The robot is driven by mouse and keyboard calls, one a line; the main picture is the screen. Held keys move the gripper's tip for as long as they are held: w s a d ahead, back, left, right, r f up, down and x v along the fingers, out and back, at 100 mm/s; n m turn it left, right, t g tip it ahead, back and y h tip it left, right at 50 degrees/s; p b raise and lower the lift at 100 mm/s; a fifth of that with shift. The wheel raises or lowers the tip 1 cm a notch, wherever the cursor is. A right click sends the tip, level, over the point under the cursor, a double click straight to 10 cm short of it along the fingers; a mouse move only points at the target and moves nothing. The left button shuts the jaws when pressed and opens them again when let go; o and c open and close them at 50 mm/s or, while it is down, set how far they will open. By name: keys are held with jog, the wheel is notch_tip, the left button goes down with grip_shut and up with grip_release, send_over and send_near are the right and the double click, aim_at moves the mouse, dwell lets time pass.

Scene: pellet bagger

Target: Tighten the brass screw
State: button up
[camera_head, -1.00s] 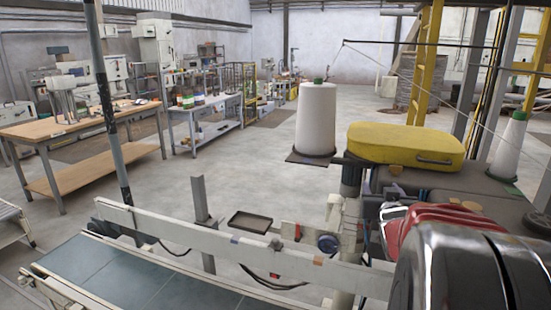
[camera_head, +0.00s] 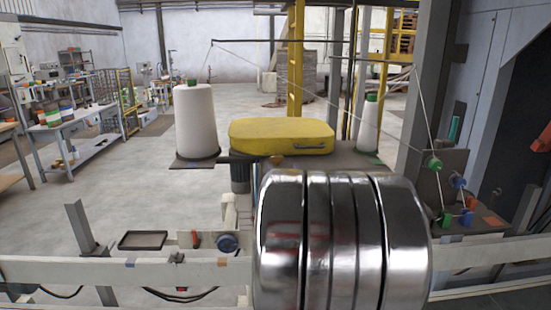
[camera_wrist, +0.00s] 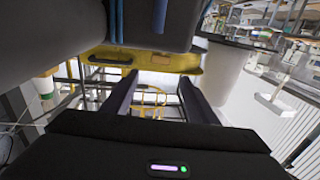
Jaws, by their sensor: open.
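I cannot make out the brass screw for sure in either view. A small tan-brown knob (camera_head: 305,160) shows at the front of the yellow cover in the head view, but it is too small to identify. In the wrist view my gripper (camera_wrist: 156,92) is open, with two dark fingers apart and nothing between them. The yellow cover (camera_wrist: 145,58) shows beyond the fingers, and a dark grey housing lies across the top of that view. In the head view the gripper does not show. A shiny ribbed metal body close to the camera hides the lower middle.
The yellow cover (camera_head: 281,136) stands between a large white thread cone (camera_head: 195,122) and a smaller one (camera_head: 369,126). Green and blue thread guides (camera_head: 445,217) are at the right. A pale conveyor rail (camera_head: 120,271) crosses the front, with a dark tray (camera_head: 143,240) behind it.

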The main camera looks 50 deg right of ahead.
aim_at(277, 157)
jog(key=x, duration=1.2)
jog(key=shift+w+d, duration=0.1)
jog(key=shift+c, duration=0.4)
jog(key=c, duration=1)
jog(key=shift+r+m+g+h, duration=0.15)
jog(key=shift+m+g+h, duration=0.35)
jog(key=shift+h, duration=0.2)
jog(key=shift+m+g, duration=0.3)
jog(key=shift+g, duration=0.1)
jog(key=o, duration=1.1)
